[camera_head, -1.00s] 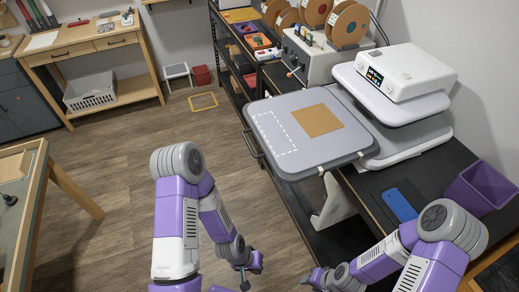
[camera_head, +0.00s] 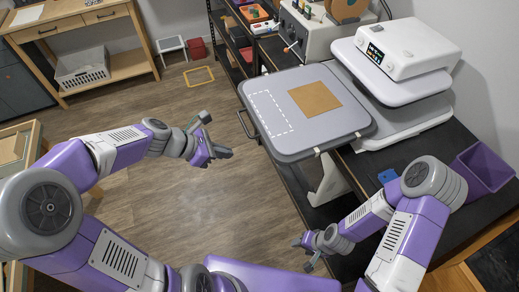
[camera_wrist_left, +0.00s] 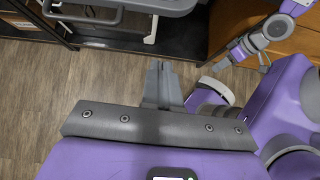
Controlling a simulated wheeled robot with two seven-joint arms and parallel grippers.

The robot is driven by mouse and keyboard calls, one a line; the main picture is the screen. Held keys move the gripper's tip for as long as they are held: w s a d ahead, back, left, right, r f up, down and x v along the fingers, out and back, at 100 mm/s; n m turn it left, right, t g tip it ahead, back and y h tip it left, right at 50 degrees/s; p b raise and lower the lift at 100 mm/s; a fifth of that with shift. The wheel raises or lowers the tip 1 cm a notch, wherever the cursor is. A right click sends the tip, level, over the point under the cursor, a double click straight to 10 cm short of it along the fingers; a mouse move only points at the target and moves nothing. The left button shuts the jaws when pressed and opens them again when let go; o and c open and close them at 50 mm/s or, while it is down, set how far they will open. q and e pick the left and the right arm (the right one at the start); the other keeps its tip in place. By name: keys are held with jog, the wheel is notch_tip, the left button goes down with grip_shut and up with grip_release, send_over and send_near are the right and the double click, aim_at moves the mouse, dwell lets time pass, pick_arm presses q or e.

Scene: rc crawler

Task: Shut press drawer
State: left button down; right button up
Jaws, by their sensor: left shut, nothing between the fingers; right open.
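The press (camera_head: 405,55) stands on the black bench at right. Its grey drawer (camera_head: 350,125) is pulled out to the left, bearing a tan square (camera_head: 315,97) and a dashed white outline. The drawer's dark handle (camera_head: 247,124) is on its left edge; in the left wrist view the handle (camera_wrist_left: 85,18) crosses the top left. My left gripper (camera_head: 224,153) is shut and empty, left of and apart from the drawer. Its closed fingers (camera_wrist_left: 160,82) point toward the drawer's edge in the left wrist view. My right gripper (camera_head: 303,253) is open and empty, below the drawer.
A purple bin (camera_head: 484,168) and a partly hidden blue item (camera_head: 387,176) sit on the bench beside my right arm. A shelf rack (camera_head: 222,60) stands behind the drawer. A yellow floor frame (camera_head: 199,77) lies beyond. The wood floor left of the drawer is clear.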

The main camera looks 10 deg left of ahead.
pick_arm(q)
jog(key=b, duration=0.3)
send_near(270, 153)
jog(key=x, duration=0.5)
jog(key=shift+a+f, duration=0.2)
jog(key=shift+f, duration=0.3)
jog(key=shift+w+d, duration=0.3)
jog(key=shift+d, duration=0.05)
